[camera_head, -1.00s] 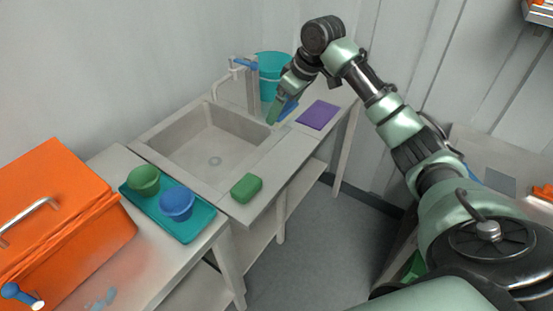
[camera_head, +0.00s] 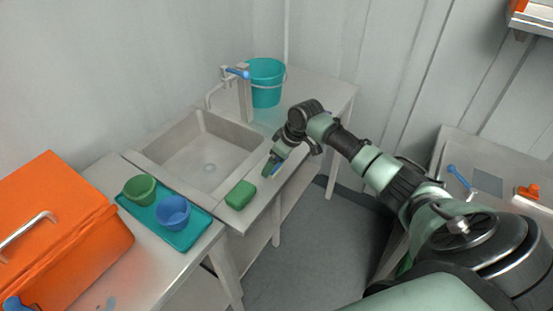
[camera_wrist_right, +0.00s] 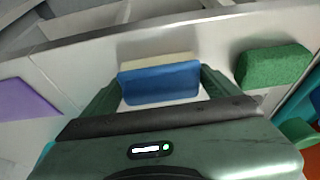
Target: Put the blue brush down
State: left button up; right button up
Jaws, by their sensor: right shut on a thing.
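My right gripper (camera_head: 270,170) is over the counter strip at the right side of the sink, close to the green sponge (camera_head: 240,195). It is shut on the blue brush (camera_wrist_right: 158,84), whose blue back sits between the fingers in the wrist view. Pale bristles show along the brush's far edge. In the head view only a sliver of blue shows beside the fingers. I cannot tell whether the brush touches the counter. The green sponge lies apart from the gripper, to its right in the wrist view (camera_wrist_right: 272,65). My left gripper is not in view.
The sink basin (camera_head: 205,165) is left of the gripper, with a faucet (camera_head: 243,97) and teal bucket (camera_head: 266,82) behind. A purple cloth (camera_wrist_right: 25,102) lies on the counter. A teal tray (camera_head: 186,236) holds green and blue bowls near an orange box (camera_head: 60,235).

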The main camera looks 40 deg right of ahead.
jog(key=shift+f, duration=0.1)
jog(key=o, duration=1.1)
jog(key=shift+c, duration=0.2)
jog(key=b+v, duration=0.1)
jog(key=v, duration=1.1)
